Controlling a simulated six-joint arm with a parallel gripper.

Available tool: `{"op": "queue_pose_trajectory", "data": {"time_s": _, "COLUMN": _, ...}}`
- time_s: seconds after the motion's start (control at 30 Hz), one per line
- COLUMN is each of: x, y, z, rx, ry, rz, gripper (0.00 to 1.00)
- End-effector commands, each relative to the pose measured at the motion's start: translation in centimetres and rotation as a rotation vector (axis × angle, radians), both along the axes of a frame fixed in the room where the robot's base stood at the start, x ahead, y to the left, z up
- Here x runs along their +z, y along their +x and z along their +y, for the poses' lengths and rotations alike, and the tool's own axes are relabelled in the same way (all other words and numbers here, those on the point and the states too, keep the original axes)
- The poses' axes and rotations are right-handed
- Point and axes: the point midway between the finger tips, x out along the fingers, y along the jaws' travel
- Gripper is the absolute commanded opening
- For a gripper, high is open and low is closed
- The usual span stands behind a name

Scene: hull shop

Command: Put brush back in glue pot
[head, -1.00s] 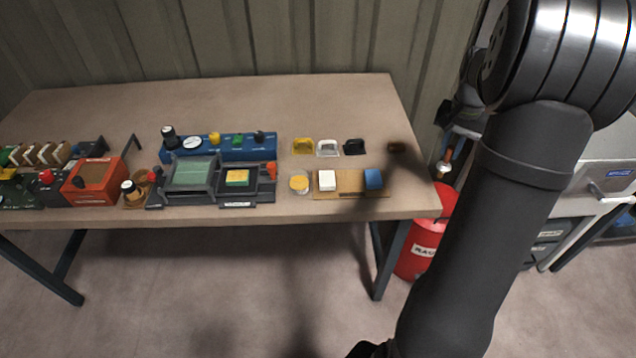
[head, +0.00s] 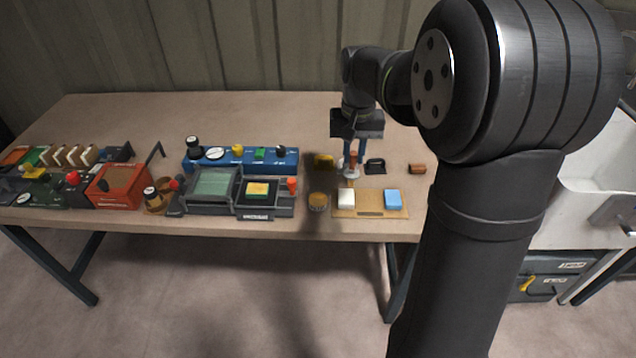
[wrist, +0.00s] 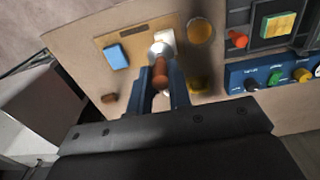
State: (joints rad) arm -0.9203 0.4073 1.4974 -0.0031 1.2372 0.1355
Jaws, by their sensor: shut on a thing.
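My gripper (head: 354,157) hangs over the bench and is shut on the brush (head: 352,163), which has a red-brown handle and points down. In the wrist view the brush handle (wrist: 160,72) sits between my blue fingers (wrist: 161,88), with a pale round end beyond it. The glue pot, a small round jar with yellowish contents (head: 318,202), stands near the bench's front edge, left of the tan board. It also shows in the wrist view (wrist: 201,31). The brush is apart from the pot, to its right and farther back in the head view.
The tan board (head: 370,213) carries a white block (head: 346,199) and a blue block (head: 392,198). Yellow (head: 324,160) and black (head: 375,166) holders stand behind. A brown block (head: 417,169) lies right. A grey tray unit (head: 212,190) and blue panel (head: 240,160) stand left.

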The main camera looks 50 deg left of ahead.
Motion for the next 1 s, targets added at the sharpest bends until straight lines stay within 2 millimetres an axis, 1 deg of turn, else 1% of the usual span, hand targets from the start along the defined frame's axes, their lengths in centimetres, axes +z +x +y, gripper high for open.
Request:
{"op": "queue_pose_trajectory", "data": {"time_s": 0.03, "x": -0.8, "y": -0.7, "z": 1.2, "rx": 0.006, "ry": -0.002, "rz": 0.002, "gripper": 0.0}}
{"op": "queue_pose_trajectory", "data": {"time_s": 0.2, "x": -3.2, "y": -2.4, "z": 4.6, "rx": 0.004, "ry": -0.001, "rz": 0.001, "gripper": 0.0}}
{"op": "queue_pose_trajectory", "data": {"time_s": 0.3, "x": -4.2, "y": -3.3, "z": 6.1, "rx": 0.003, "ry": -0.001, "rz": 0.001, "gripper": 0.0}}
{"op": "queue_pose_trajectory", "data": {"time_s": 0.4, "x": -4.9, "y": -3.8, "z": 7.1, "rx": 0.001, "ry": -0.001, "rz": 0.001, "gripper": 0.0}}
{"op": "queue_pose_trajectory", "data": {"time_s": 0.57, "x": -5.5, "y": -4.0, "z": 7.6, "rx": -0.001, "ry": 0.0, "rz": 0.0, "gripper": 0.0}}
{"op": "queue_pose_trajectory", "data": {"time_s": 0.83, "x": -9.1, "y": -4.0, "z": 7.5, "rx": -0.001, "ry": -0.003, "rz": 0.001, "gripper": 0.0}}
{"op": "queue_pose_trajectory", "data": {"time_s": 1.0, "x": -9.2, "y": -4.0, "z": 7.6, "rx": -0.001, "ry": 0.001, "rz": -0.001, "gripper": 0.0}}
